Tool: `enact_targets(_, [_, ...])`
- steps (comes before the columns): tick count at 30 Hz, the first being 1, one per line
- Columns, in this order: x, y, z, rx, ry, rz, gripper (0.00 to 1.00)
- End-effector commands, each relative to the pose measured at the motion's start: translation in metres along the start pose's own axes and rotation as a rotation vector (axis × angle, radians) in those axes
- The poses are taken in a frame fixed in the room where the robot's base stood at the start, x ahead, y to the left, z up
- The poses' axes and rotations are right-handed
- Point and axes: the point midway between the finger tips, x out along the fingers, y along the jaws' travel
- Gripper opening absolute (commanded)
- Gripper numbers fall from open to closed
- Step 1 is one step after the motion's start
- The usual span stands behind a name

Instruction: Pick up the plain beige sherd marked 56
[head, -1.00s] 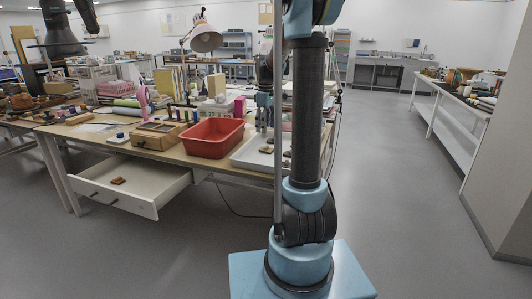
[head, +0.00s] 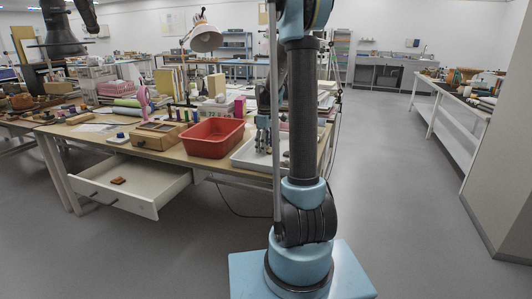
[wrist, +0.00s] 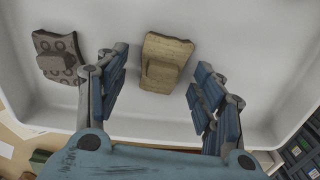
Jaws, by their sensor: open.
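A plain beige sherd (wrist: 167,50) lies in the white tray (wrist: 240,30), near the top middle of the wrist view. A small block-shaped part stands out from its face, and no number is readable on it. My gripper (wrist: 155,78) is open, with one finger to the left of this sherd and one to the right, neither clearly touching it. In the head view my gripper (head: 263,138) is low over the tray (head: 243,157), hiding the sherd there.
A grey-brown sherd with ring patterns (wrist: 60,56) lies in the tray, left of my left finger. A red bin (head: 212,138) stands left of the tray in the head view. An open drawer (head: 135,186) holds a brown piece (head: 118,181).

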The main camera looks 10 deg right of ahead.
Motion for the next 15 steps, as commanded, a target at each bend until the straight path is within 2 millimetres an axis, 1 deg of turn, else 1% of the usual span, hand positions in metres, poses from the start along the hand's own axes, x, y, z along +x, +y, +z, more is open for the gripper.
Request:
enact_targets(6, [0.0005,0.0001,0.0001,0.000,0.000,0.000,0.62])
enact_targets(8, [0.0004,0.0001,0.0001,0.000,0.000,0.000,0.48])
enact_targets(9, [0.0004,0.0002,0.0000,0.000,0.000,0.000,0.39])
enact_targets(11, [0.0004,0.0001,0.0000,0.000,0.000,0.000,0.25])
enact_targets(12, [0.0003,0.0002,0.0000,0.000,0.000,0.000,0.16])
enact_targets(13, [0.0003,0.0002,0.0000,0.000,0.000,0.000,0.14])
enact_targets(15, [0.0003,0.0002,0.0000,0.000,0.000,0.000,0.14])
